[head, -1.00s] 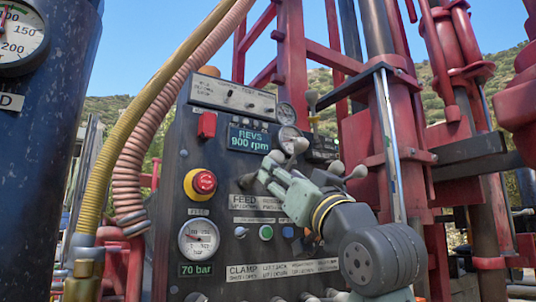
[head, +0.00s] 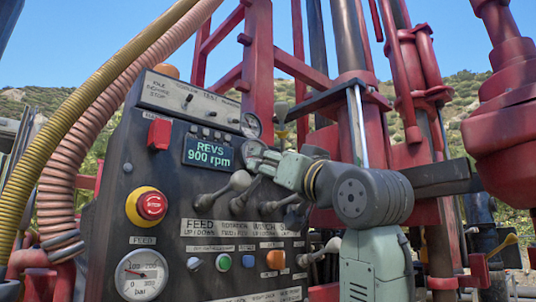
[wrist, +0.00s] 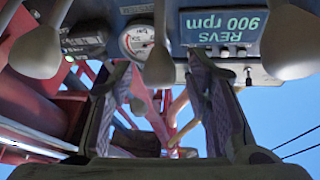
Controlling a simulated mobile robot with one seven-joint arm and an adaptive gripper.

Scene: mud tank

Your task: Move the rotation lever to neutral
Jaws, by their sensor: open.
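The rotation lever (head: 264,164) is on the dark control panel, second from the left in the upper lever row, above the rotation label (head: 238,227). Its grey ball knob also shows in the wrist view (wrist: 158,65), which is upside down. My gripper (head: 277,163) is at this lever in the head view, partly hiding it. In the wrist view my gripper (wrist: 158,85) is open, with the knob lying between its two spread fingers in the picture. I cannot tell whether either finger touches the knob or how deep it sits.
The feed lever (head: 240,181) stands close on the left, and the winch lever (head: 291,200) on the right. The REVS display (head: 209,153) reads 900 rpm. A red stop button (head: 150,205) is lower left. Red rig steelwork (head: 350,110) rises behind my arm.

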